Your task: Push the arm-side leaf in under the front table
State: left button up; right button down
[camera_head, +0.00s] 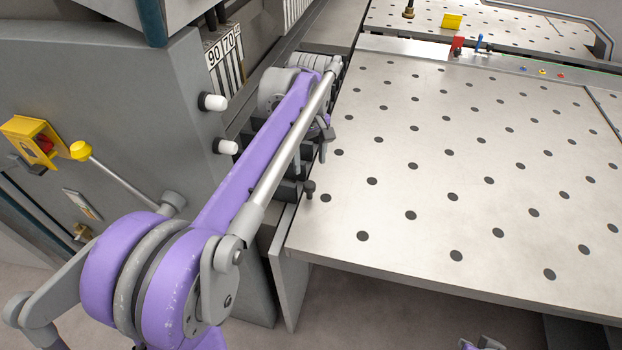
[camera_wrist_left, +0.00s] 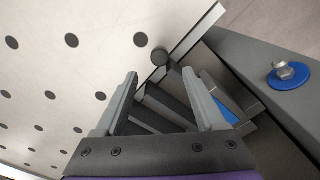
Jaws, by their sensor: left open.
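The front table (camera_head: 470,160) is a pale plate with rows of dark holes, and it fills the right of the head view. It also shows at the left of the wrist view (camera_wrist_left: 60,90). A dark round knob (camera_head: 309,188) sits at its arm-side edge, near the near corner. My left gripper (camera_head: 311,158) points down beside that edge, near the knob. In the wrist view, its two fingers (camera_wrist_left: 160,76) are spread, with the knob (camera_wrist_left: 159,56) just beyond their tips and apart from them. I cannot clearly tell the arm-side leaf from the table.
The grey machine housing (camera_head: 120,120) stands at the left, with white knobs and a yellow-tipped lever (camera_head: 125,180). Dark blocks (camera_wrist_left: 165,105) lie in the gap beside the table. A blue-based bolt (camera_wrist_left: 288,74) sits on a grey beam.

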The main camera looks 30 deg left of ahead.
aim_at(309, 184)
pick_arm(q)
notch_tip(309, 184, down, 8)
jog(key=shift+w+a+f, duration=0.1)
jog(key=shift+f, duration=0.1)
grip_shut()
dwell(0.4)
dwell(1.1)
